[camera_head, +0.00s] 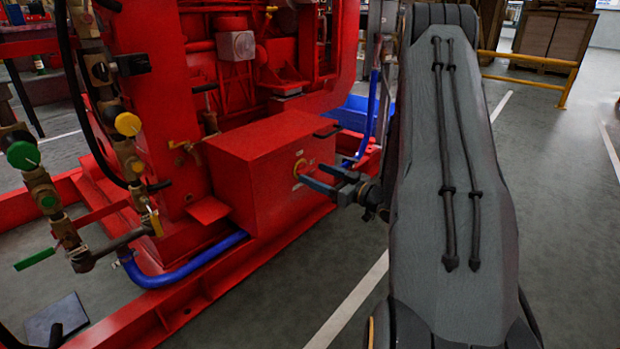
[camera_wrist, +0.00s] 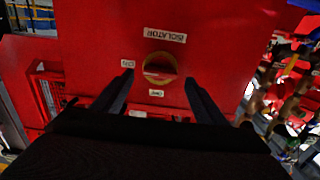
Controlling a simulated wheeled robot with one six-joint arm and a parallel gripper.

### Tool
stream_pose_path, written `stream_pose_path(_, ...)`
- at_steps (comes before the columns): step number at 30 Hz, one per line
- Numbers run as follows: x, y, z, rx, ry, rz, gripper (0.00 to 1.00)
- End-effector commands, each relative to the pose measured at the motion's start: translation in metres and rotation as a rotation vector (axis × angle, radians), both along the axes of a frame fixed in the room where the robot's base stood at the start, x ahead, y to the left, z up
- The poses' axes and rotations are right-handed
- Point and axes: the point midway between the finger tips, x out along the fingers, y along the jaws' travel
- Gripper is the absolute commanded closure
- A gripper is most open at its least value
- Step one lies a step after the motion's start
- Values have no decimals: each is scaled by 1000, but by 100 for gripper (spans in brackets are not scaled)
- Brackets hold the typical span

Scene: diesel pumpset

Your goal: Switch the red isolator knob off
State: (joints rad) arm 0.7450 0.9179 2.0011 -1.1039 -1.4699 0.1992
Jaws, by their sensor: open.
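The isolator knob (camera_head: 299,168) sits on the side face of a red box (camera_head: 262,160). In the wrist view the knob (camera_wrist: 160,67) shows as a yellow ring with a red grip lying roughly level across it. An upside-down ISOLATOR label (camera_wrist: 165,35) is above it. Small white labels sit to its left (camera_wrist: 127,63) and below it (camera_wrist: 156,93); their text is too small to read surely. My gripper (camera_head: 310,174) is open in front of the box face. In the wrist view its fingers (camera_wrist: 159,78) stand on either side of the knob, with nothing held. Contact cannot be told.
Red machinery (camera_head: 150,110) rises behind and left of the box. Pipes with a green valve (camera_head: 23,155) and a yellow one (camera_head: 127,124) stand at the left. A blue hose (camera_head: 190,268) runs low along the red base frame. Open grey floor (camera_head: 560,220) lies at the right.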

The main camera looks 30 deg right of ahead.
Motion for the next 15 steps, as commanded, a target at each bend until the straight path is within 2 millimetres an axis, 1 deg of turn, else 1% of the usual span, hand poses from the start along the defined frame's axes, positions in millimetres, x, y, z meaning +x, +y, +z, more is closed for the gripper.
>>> stream_pose_path(1, 8, 4, -3, -2, -1, 3, 34)
stream_pose_path(6, 23, 8, -1, -2, -2, 1, 34)
stream_pose_path(9, 26, 9, 0, -1, 0, 0, 34)
stream_pose_path(15, 27, 9, 0, -1, 1, -1, 34)
